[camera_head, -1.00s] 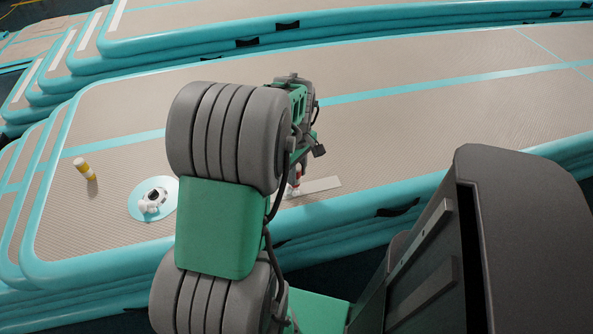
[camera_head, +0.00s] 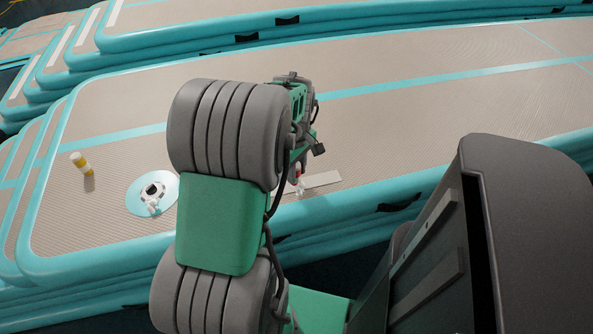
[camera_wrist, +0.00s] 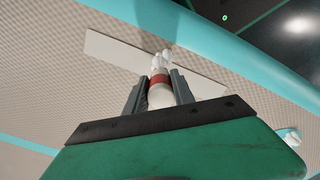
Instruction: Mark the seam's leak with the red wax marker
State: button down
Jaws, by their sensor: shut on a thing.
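My gripper (camera_wrist: 158,82) is shut on the red wax marker (camera_wrist: 159,96), a white stick with a red band, in the wrist view. The marker points away from the gripper, toward the track's side. White, foam-like blobs (camera_wrist: 162,60) show at its far end, over a pale seam strip (camera_wrist: 205,80). I cannot tell whether the tip touches the strip. In the head view the seam strip (camera_head: 322,181) lies near the track's front edge. The gripper is mostly hidden behind my arm there. No red mark is visible on the strip.
A yellow-and-white bottle (camera_head: 81,164) is on the track at the left. The inflatable track has a raised teal edge (camera_head: 100,258) and black handles (camera_head: 398,206). More tracks lie behind.

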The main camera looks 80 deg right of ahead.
jog(key=shift+f, duration=0.6)
dwell(1.2)
notch_tip(320, 180, up, 7)
jog(key=p, duration=0.5)
jog(key=shift+p, duration=0.35)
